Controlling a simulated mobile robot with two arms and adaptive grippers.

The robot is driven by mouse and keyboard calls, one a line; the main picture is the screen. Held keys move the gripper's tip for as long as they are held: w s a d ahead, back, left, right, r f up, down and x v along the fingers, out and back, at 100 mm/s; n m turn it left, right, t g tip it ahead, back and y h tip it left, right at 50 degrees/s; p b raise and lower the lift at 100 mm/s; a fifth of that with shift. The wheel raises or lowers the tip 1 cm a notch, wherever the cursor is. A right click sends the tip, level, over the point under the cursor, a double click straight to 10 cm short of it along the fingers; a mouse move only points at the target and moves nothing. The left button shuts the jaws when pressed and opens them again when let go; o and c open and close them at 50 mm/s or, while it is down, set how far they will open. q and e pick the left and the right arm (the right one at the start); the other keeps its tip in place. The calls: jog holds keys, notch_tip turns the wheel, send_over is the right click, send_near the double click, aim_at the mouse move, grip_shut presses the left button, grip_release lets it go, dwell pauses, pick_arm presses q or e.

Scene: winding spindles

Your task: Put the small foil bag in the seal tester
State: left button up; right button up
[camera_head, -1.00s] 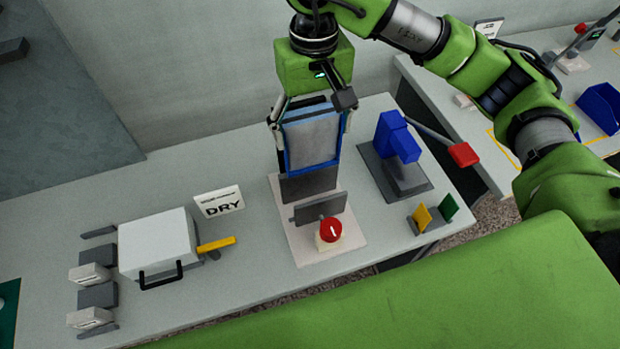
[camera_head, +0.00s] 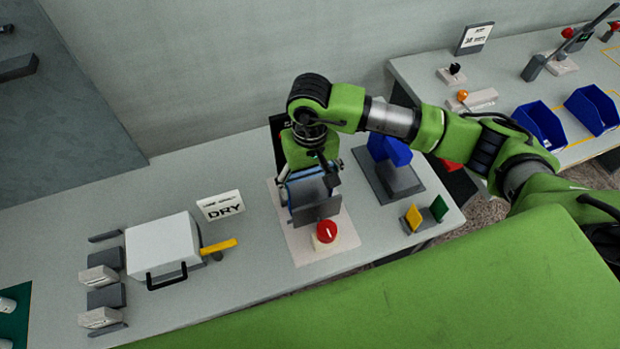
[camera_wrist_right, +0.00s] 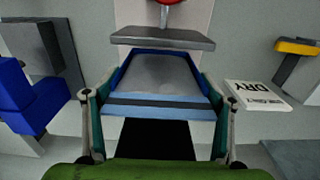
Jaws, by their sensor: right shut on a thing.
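The foil bag (camera_head: 303,188) is silver-grey with blue edges. My right gripper (camera_head: 308,180) is shut on it by its two sides and holds it low over the seal tester (camera_head: 338,246). The tester has a white base, an upright grey front plate (camera_head: 318,213) and a red knob (camera_head: 327,231). The bag is behind the front plate, which hides its lower part. In the right wrist view the bag (camera_wrist_right: 158,75) spans between both fingers, its far end near the grey plate (camera_wrist_right: 165,39). I cannot tell whether it touches the base. My left gripper is not in view.
A blue device (camera_head: 393,150) on a grey base stands close on the right. Yellow and green flags (camera_head: 413,217) are at the table's right front. A DRY sign (camera_head: 221,206) and a white box (camera_head: 162,246) with a black handle stand on the left.

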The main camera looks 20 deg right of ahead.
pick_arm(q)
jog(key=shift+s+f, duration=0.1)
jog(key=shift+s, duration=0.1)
pick_arm(e)
jog(key=shift+f, duration=0.1)
jog(key=o, duration=1.1)
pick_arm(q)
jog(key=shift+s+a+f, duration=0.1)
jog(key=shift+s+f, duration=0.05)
pick_arm(e)
jog(key=shift+r, duration=0.3)
notch_tip(320, 180, up, 10)
jog(key=b, duration=0.3)
jog(key=shift+r, duration=0.25)
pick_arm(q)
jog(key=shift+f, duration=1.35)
pick_arm(e)
jog(key=shift+r, duration=0.65)
